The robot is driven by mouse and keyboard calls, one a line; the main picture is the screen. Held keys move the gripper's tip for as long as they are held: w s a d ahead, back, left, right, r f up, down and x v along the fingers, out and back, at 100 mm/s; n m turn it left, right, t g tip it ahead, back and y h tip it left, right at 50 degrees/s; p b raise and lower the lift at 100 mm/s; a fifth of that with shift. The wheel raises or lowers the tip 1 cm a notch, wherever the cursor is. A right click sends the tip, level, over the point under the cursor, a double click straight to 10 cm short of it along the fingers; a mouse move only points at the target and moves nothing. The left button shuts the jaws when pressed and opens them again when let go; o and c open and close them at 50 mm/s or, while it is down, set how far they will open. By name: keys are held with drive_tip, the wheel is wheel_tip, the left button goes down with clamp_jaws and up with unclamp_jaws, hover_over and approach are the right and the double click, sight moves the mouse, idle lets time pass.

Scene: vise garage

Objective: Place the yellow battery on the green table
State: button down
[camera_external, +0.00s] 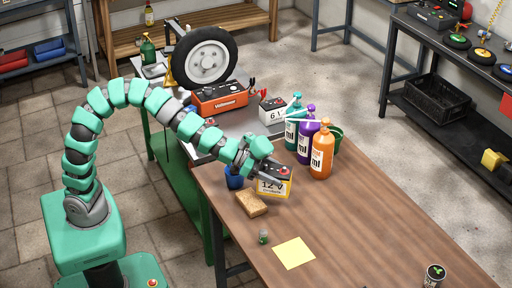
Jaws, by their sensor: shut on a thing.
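The yellow battery (273,187), marked 12 V with a dark top, is at the far left end of the brown wooden table (370,220). My gripper (268,172) comes down from the upper left and is shut on it at the top. The fingers are small in this view and partly hidden. I cannot tell whether the battery touches the tabletop or is just above it. The green table (179,178), with green sides and a grey top, stands behind and to the left, against the wooden table's far end.
On the green table are a wheel (204,57), an orange charger (220,98) and a white 6 V battery (271,110). Several bottles (321,155) stand right of my gripper. A blue cup (234,178), a sponge (251,203) and a yellow note (294,253) are nearby.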

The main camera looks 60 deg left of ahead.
drive_tip(key=s+d+h+b, duration=0.1)
drive_tip(key=s+d, duration=0.2)
drive_tip(key=d, duration=0.4)
drive_tip(key=m, duration=0.1)
hover_over(325, 225)
drive_tip(key=f, duration=0.2)
drive_tip(key=shift+w+f+g+b, duration=0.1)
drive_tip(key=shift+f+g+b, duration=0.2)
drive_tip(key=shift+f+b, duration=1.1)
drive_tip(key=shift+f+p, duration=0.4)
drive_tip(key=shift+c, duration=2.1)
unclamp_jaws()
drive_tip(key=shift+a, duration=0.1)
